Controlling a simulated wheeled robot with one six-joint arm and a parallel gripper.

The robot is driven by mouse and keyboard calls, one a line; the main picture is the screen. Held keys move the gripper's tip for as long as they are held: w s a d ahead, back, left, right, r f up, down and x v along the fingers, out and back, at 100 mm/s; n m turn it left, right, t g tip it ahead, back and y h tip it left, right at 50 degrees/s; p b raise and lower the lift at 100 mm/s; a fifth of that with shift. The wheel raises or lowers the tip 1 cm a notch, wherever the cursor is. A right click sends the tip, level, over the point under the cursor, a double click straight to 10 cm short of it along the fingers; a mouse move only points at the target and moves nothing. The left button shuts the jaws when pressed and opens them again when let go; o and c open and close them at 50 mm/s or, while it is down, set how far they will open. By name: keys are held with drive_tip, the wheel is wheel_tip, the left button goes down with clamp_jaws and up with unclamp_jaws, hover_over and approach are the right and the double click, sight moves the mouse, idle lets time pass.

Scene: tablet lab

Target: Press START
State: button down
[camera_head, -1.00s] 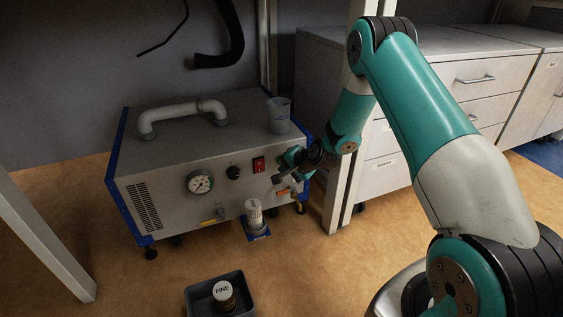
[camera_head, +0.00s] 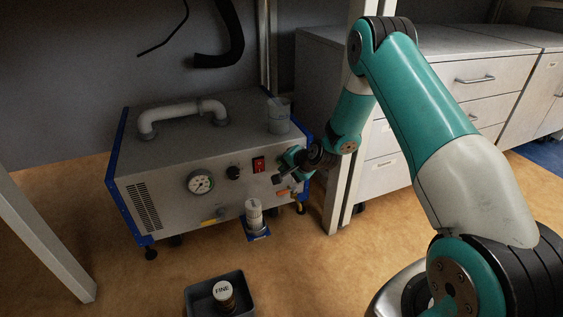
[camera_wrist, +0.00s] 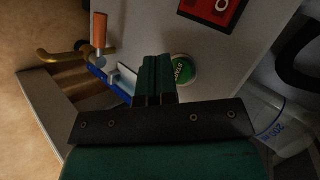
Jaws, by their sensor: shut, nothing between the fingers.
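The round green START button (camera_wrist: 183,70) is on the grey front panel of the machine (camera_head: 215,164). In the wrist view it lies just right of my fingertips, which cover its left edge. My gripper (camera_wrist: 155,62) is shut and empty, its fingers pointing at the panel. I cannot tell whether the tips touch the panel or the button. In the head view my gripper (camera_head: 279,179) is at the right end of the panel. I cannot make out the START button there.
A red switch (camera_head: 258,164), a black knob (camera_head: 233,173) and a gauge (camera_head: 200,182) are left of my gripper. An orange-handled valve (camera_wrist: 99,30) is close to it. A beaker (camera_head: 278,116) stands on the machine. A metal post (camera_head: 343,190) stands close on the right.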

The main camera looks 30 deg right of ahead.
drive_tip(key=shift+w, duration=0.15)
drive_tip(key=shift+w+d, duration=0.1)
drive_tip(key=shift+w, duration=0.2)
drive_tip(key=shift+w, duration=0.4)
idle(0.9)
drive_tip(key=shift+s+p, duration=0.15)
drive_tip(key=shift+p, duration=0.15)
drive_tip(key=shift+s+p, duration=0.3)
drive_tip(key=shift+s, duration=0.4)
drive_tip(key=shift+s+a+p, duration=0.2)
drive_tip(key=shift+s+p, duration=0.1)
drive_tip(key=shift+s, duration=0.95)
drive_tip(key=shift+s+a+p, duration=0.15)
drive_tip(key=shift+s+p, duration=0.15)
drive_tip(key=shift+s, duration=0.95)
